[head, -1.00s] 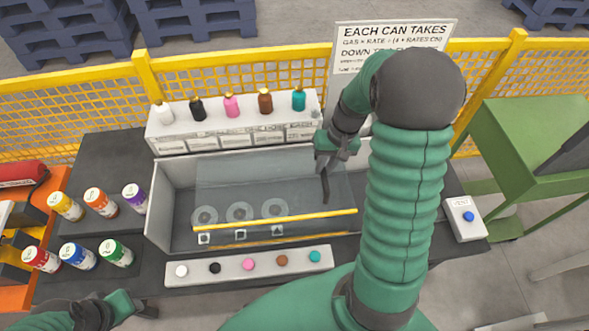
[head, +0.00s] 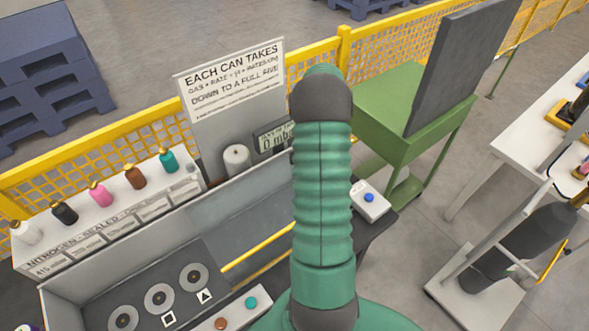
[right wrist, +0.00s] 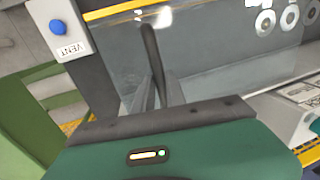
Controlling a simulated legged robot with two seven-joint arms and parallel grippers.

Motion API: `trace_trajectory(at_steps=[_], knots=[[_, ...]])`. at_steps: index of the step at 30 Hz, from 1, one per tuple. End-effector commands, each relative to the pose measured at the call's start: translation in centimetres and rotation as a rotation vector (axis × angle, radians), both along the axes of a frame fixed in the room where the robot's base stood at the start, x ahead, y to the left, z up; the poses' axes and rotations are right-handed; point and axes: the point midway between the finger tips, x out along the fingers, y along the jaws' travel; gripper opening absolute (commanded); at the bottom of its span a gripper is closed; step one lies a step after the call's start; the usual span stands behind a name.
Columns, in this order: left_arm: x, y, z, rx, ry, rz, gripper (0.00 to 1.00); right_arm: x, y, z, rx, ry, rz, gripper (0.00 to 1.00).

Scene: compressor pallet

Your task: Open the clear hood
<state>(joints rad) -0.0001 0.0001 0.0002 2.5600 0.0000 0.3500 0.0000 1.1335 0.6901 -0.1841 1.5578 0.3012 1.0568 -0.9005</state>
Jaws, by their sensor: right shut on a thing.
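The clear hood shows in the head view as a see-through panel with a yellow bar (head: 245,256) at its front edge. The bar's visible left end lies right of the discs (head: 159,298). My right arm covers its right end. In the right wrist view the yellow bar (right wrist: 122,10) runs across the top. My right gripper (right wrist: 159,82) is shut on a dark curved rod (right wrist: 150,48), whose tip is near the bar; I cannot tell if they touch. In the head view my arm hides this gripper. My left gripper is out of view.
The grey vent box (head: 369,200) with a blue button stands right of the enclosure. A row of coloured bottles (head: 101,194) stands on a white ledge behind. A green stand (head: 392,118) and a dark cylinder on a cart (head: 520,245) are farther right.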

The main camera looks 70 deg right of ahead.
Motion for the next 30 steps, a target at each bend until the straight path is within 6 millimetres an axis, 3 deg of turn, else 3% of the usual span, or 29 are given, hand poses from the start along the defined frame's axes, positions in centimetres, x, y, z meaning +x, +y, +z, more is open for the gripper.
trace_trajectory(at_steps=[16,17,21,30], knots=[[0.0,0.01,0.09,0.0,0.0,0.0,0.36,-0.14,-0.89,0.08,-0.005,-0.007,0.001,0.0],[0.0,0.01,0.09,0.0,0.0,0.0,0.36,-0.14,-0.91,0.07,-0.005,-0.007,0.001,0.17],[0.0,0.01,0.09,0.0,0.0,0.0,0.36,-0.21,-0.89,0.02,-0.004,-0.005,0.002,0.36],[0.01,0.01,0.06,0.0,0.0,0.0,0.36,-0.34,-0.8,0.03,-0.003,-0.002,0.001,0.38]])
